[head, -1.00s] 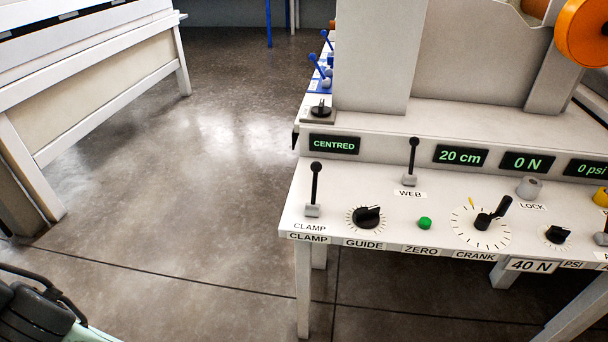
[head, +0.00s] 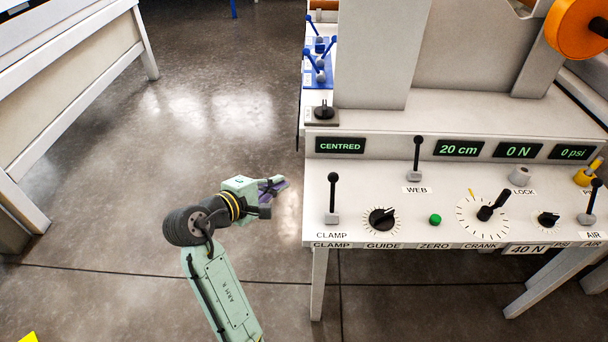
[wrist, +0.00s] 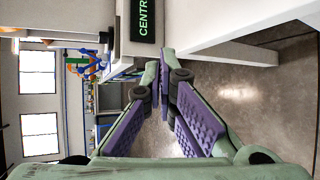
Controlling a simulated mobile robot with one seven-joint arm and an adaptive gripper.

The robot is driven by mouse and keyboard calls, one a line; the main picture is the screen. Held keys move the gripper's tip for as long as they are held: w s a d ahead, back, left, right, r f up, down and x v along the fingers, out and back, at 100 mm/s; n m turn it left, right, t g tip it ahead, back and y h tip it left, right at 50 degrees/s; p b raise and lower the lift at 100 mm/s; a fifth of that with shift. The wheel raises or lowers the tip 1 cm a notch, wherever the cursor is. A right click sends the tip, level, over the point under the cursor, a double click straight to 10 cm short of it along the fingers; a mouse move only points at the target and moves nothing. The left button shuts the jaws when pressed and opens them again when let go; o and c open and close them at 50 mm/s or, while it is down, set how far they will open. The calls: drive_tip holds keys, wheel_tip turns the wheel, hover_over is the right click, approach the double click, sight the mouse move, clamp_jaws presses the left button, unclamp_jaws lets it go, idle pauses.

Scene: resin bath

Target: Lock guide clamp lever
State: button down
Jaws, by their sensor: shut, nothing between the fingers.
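The clamp lever (head: 333,196) stands upright on the left end of the white console, a black knob on a stem over a grey base, above the CLAMP label (head: 331,235). My gripper (head: 279,185) is left of the console edge, apart from the lever and pointing toward it. In the wrist view my gripper's purple finger pads (wrist: 163,75) come together at the tips, with nothing between them. The lever does not show in the wrist view. The CENTRED display (head: 340,146) is behind the lever; part of it also shows in the wrist view (wrist: 143,18).
The guide knob (head: 382,219) is right of the clamp lever, and the WEB lever (head: 416,158) stands farther back. Blue levers (head: 319,62) are on the console's far left side. Open floor (head: 150,210) lies left of the console; a white bench (head: 75,75) borders it.

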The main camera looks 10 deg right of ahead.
sight(332, 195)
drive_tip(key=shift+s+d+f+g+h, duration=0.25)
drive_tip(key=shift+s+d+f+g, duration=0.2)
drive_tip(key=shift+s+d, duration=0.2)
drive_tip(key=shift+s+d+f+g+h, duration=0.3)
drive_tip(key=shift+s+d+g, duration=0.25)
drive_tip(key=shift+d, duration=0.2)
drive_tip(key=p+x, duration=0.1)
drive_tip(key=x, duration=0.8)
drive_tip(key=shift+w+d+f+p, duration=0.1)
drive_tip(key=shift+w+d+p, duration=0.1)
drive_tip(key=shift+p, duration=0.1)
drive_tip(key=shift+s+d+p, duration=0.15)
drive_tip(key=shift+s+p, duration=0.15)
drive_tip(key=shift+p, duration=0.05)
drive_tip(key=shift+s+r+p, duration=0.2)
drive_tip(key=shift+s+r, duration=0.2)
drive_tip(key=shift+s, duration=0.25)
drive_tip(key=shift+s+r+p, duration=0.2)
drive_tip(key=shift+s+r, duration=0.25)
drive_tip(key=shift+s, duration=0.25)
drive_tip(key=shift+f+b, duration=0.1)
drive_tip(key=shift+b, duration=0.2)
drive_tip(key=shift+m, duration=0.3)
